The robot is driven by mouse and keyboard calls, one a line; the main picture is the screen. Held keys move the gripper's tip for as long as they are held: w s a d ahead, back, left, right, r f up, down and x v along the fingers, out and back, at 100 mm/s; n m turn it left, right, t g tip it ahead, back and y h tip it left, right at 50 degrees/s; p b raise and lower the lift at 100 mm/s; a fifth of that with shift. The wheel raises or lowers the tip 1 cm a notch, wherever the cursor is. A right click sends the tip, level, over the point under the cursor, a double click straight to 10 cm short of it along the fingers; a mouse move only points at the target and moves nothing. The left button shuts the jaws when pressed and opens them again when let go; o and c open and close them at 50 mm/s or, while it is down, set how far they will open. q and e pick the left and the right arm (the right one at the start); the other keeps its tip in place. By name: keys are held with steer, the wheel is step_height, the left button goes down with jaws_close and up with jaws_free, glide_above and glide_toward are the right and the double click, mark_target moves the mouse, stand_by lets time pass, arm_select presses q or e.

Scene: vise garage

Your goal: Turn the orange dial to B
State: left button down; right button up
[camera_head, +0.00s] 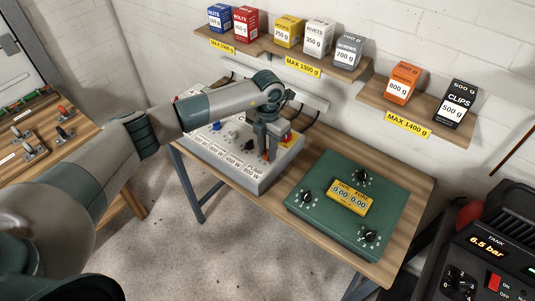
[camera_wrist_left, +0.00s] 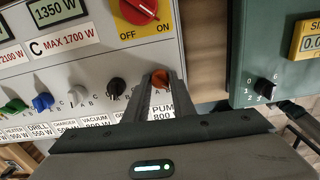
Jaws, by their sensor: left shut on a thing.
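The orange dial (camera_wrist_left: 161,79) sits at the right end of a row of small dials on the grey power panel (camera_head: 265,185), above a label reading PUMP 800. My left gripper (camera_wrist_left: 155,86) has its two fingers on either side of the dial and is shut on it. In the head view my left gripper (camera_head: 269,152) reaches down to the panel's right part, and a bit of orange shows by its fingers. Which letter the dial points to cannot be made out; the fingers hide its marks. My right gripper is not in view.
A black dial (camera_wrist_left: 116,88) sits just left of the orange one. A red rotary switch (camera_wrist_left: 138,8) marked OFF and ON is above. The green box (camera_head: 340,228) with several black knobs stands to the right. Shelves with boxes (camera_head: 400,84) hang behind the bench.

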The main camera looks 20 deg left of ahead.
arm_select(q)
steer(key=m+b, duration=0.4)
steer(key=b, duration=0.3)
steer(key=shift+f, duration=0.2)
steer(key=shift+r+m+b, duration=0.25)
steer(key=shift+m+b, duration=0.55)
steer(key=shift+m, duration=0.1)
steer(key=c, duration=1.5)
jaws_free()
steer(key=shift+r, duration=0.1)
